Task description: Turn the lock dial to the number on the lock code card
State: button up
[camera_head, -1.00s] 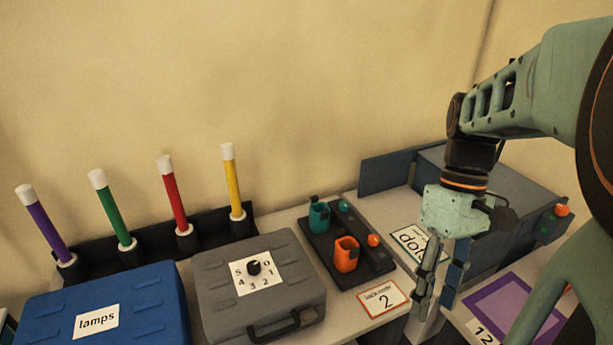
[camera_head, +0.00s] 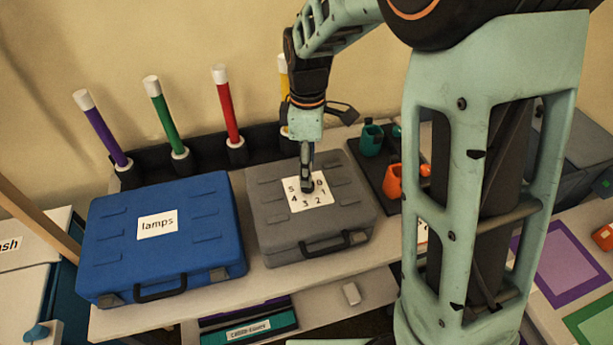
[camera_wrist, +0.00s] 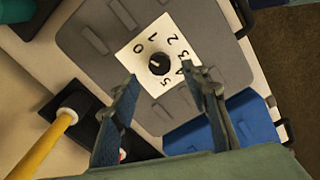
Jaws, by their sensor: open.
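The grey case (camera_head: 272,232) lies on the table with a white number plate (camera_head: 322,191) on its lid. The black dial (camera_wrist: 160,64) sits in the middle of the plate, ringed by numbers 0 to 5. Its pointer is too small to read surely. My gripper (camera_head: 307,187) is over the plate and hides the dial in the head view. In the wrist view my gripper (camera_wrist: 167,76) is open, its fingers apart on either side of the dial, not visibly touching it. The lock code card (camera_head: 422,231) is mostly hidden behind my arm; it read 2 earlier.
A blue case (camera_head: 120,250) labelled lamps stands left of the grey one. Behind them a black rack holds purple, green, red (camera_head: 225,105) and yellow tubes. A dark tray with a teal cup (camera_head: 370,138) and an orange cup (camera_head: 394,181) is to the right.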

notch_tip(320, 180, down, 5)
jog(key=shift+f, duration=0.1)
dwell(0.3)
grip_shut()
